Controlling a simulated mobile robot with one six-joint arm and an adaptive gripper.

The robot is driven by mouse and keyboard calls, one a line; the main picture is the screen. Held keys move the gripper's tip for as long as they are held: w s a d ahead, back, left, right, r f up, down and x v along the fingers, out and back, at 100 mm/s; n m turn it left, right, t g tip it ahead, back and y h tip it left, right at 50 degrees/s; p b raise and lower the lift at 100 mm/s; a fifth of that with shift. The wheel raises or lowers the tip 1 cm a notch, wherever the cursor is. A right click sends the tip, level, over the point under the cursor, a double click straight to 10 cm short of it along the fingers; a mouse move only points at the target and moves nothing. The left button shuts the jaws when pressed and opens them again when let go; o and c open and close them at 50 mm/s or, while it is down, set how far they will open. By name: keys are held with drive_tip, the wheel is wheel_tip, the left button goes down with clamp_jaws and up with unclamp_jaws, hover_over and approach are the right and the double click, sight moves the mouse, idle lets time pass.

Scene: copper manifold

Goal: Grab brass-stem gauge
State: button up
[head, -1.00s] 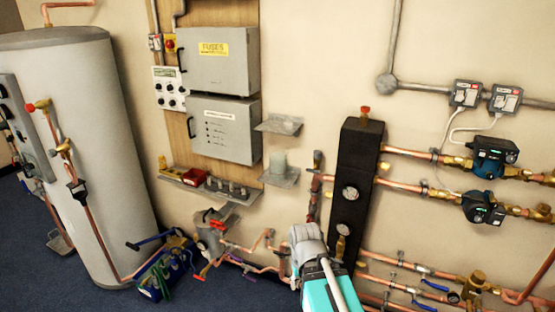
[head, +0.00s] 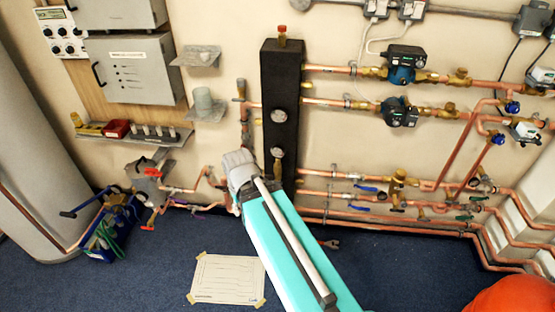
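Two round, pale-faced gauges sit on the tall black manifold block (head: 281,80) on the wall in the head view. The upper gauge (head: 278,116) shows no stem that I can make out. The lower gauge (head: 278,152) has a brass-coloured stem (head: 278,172) below it. My teal arm reaches up from the bottom, its grey joint just left of the lower gauge, apart from it in the picture. My gripper's fingers do not show, so I cannot see whether they hold anything.
Copper pipes with valves and pumps (head: 401,65) run right of the block. A shelf (head: 150,140) with small parts and a blue toolbox (head: 108,240) are at left. A taped paper sheet (head: 228,279) lies on the blue floor. An orange rounded object (head: 510,296) is at lower right.

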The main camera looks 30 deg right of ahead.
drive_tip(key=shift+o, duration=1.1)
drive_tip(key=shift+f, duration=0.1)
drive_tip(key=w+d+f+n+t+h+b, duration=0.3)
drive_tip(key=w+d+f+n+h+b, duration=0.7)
drive_tip(key=b, duration=0.7)
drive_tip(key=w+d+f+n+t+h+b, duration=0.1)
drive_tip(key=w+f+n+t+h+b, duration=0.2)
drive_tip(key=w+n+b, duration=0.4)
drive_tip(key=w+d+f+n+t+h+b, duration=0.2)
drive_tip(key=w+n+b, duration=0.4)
drive_tip(key=b, duration=0.5)
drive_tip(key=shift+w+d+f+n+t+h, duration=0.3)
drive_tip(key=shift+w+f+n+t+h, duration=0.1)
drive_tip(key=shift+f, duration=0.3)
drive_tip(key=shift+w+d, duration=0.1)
